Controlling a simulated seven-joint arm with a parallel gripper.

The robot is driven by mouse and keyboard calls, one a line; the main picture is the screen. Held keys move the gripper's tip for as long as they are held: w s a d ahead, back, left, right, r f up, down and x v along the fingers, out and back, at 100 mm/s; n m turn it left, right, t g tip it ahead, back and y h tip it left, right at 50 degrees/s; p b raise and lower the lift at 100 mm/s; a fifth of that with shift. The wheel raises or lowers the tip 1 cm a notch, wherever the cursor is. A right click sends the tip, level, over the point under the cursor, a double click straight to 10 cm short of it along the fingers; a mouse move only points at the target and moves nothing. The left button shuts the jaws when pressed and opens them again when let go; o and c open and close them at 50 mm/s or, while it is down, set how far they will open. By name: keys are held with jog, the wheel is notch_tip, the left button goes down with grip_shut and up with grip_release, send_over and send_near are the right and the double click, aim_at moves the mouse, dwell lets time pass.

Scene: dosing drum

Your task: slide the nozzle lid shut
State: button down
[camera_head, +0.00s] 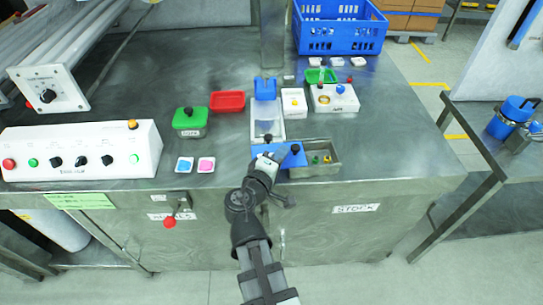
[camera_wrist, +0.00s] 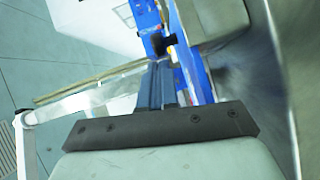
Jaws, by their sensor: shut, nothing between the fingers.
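The nozzle lid is a blue plate (camera_head: 292,159) with a black knob (camera_head: 295,149), at the left end of a grey metal box (camera_head: 325,171). The box's right part is open, and small yellow and green pieces show inside. In the wrist view, the blue lid (camera_wrist: 191,50) runs upright with its black knob (camera_wrist: 172,41) sticking out to the left. My gripper (camera_head: 270,158) is shut and empty, just left of the knob in the head view. Its fingers (camera_wrist: 160,65) also show in the wrist view, close to the knob. I cannot tell whether they touch it.
A white tray with a clear window (camera_head: 268,133) and a blue block (camera_head: 265,88) stand behind my gripper. White boxes (camera_head: 340,101), a red tray (camera_head: 227,101) and a green box (camera_head: 189,123) are around. A control panel (camera_head: 80,150) is on the left. The bench's right front is clear.

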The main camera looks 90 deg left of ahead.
jog(key=shift+w, duration=0.3)
jog(key=shift+w+a, duration=0.15)
jog(key=shift+w, duration=1.6)
jog(key=shift+w+a, duration=0.15)
jog(key=shift+w, duration=1.55)
